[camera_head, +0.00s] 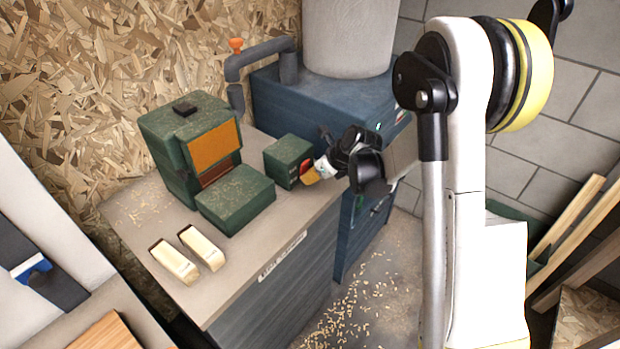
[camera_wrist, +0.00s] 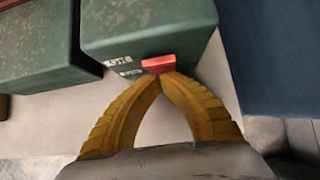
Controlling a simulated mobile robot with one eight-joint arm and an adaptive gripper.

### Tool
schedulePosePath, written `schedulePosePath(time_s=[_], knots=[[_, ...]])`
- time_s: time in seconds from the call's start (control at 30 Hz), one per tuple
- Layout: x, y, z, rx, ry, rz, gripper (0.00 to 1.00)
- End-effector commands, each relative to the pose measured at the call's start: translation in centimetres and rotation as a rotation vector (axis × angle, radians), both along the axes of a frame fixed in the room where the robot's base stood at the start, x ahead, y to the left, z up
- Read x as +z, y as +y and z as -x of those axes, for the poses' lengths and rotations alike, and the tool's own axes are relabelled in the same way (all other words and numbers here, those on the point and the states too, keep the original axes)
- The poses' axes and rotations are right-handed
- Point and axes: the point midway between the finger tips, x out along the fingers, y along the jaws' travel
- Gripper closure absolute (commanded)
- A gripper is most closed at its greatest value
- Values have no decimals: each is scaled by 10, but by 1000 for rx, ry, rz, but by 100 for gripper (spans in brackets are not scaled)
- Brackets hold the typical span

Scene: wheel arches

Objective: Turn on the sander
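The sander (camera_head: 175,165) is a dark green machine with an orange abrasive face, standing on the bench by the chipboard wall. A small green switch box (camera_head: 281,158) stands on its right. The box also shows in the wrist view (camera_wrist: 150,28), with a red switch (camera_wrist: 158,64) low on its front and small white lettering beside it. My gripper (camera_wrist: 165,75) has its yellow fingertips together just at the red switch's lower edge; I cannot tell whether they touch it. In the head view my gripper (camera_head: 312,176) is in front of the box and partly hides the switch.
A blue cabinet (camera_head: 290,95) with a grey pipe (camera_head: 258,52) and a pale drum (camera_head: 350,35) stands close on the right. Wood shavings lie on the floor.

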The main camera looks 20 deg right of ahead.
Motion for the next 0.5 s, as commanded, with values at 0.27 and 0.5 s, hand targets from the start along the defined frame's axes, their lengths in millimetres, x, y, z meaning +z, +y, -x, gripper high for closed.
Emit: schedulePosePath(time_s=[0.27, 0.5], knots=[[8, 0, 0, 0, 0, 0, 100], [17, 0, 0, 0, 0, 0, 100]])
